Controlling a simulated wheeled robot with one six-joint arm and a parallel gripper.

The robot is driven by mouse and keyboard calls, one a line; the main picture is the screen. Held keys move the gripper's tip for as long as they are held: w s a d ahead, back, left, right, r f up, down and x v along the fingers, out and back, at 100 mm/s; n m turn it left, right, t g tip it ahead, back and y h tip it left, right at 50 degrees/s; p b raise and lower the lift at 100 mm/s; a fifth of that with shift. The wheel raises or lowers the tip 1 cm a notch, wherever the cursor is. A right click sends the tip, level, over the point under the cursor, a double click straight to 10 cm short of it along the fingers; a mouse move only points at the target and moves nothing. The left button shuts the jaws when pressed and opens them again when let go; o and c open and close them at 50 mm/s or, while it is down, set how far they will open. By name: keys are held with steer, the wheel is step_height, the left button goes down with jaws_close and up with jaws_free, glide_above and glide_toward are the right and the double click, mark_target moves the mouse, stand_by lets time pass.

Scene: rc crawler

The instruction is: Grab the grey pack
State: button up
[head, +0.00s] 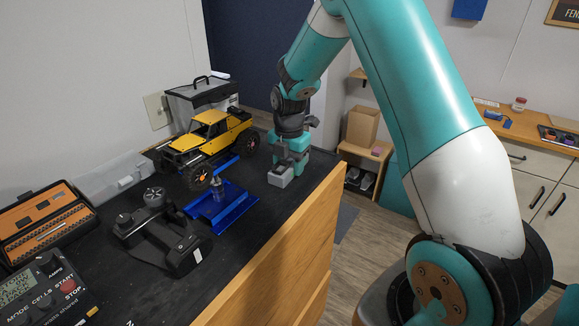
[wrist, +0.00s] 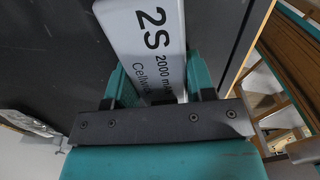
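The grey pack (head: 281,177) lies at the right edge of the black bench top, in front of my gripper in the head view. In the wrist view the pack (wrist: 150,28) is a pale grey block with a black "2S 2000" label, slightly askew between my teal fingers. My gripper (head: 287,158) is down at the bench with its fingers at the pack. In the wrist view my gripper (wrist: 163,86) has one finger on each side of it. The right finger appears close against the pack; the left overlaps its edge. Whether both press on it is not clear.
A yellow crawler truck (head: 213,135) stands left of my gripper. A blue stand (head: 222,207), a black transmitter (head: 165,235), an orange-and-black case (head: 44,222) and a charger (head: 42,292) cover the front left. The bench drops off just right of the pack.

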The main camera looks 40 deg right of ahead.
steer(key=shift+c, duration=0.6)
steer(key=shift+r, duration=0.15)
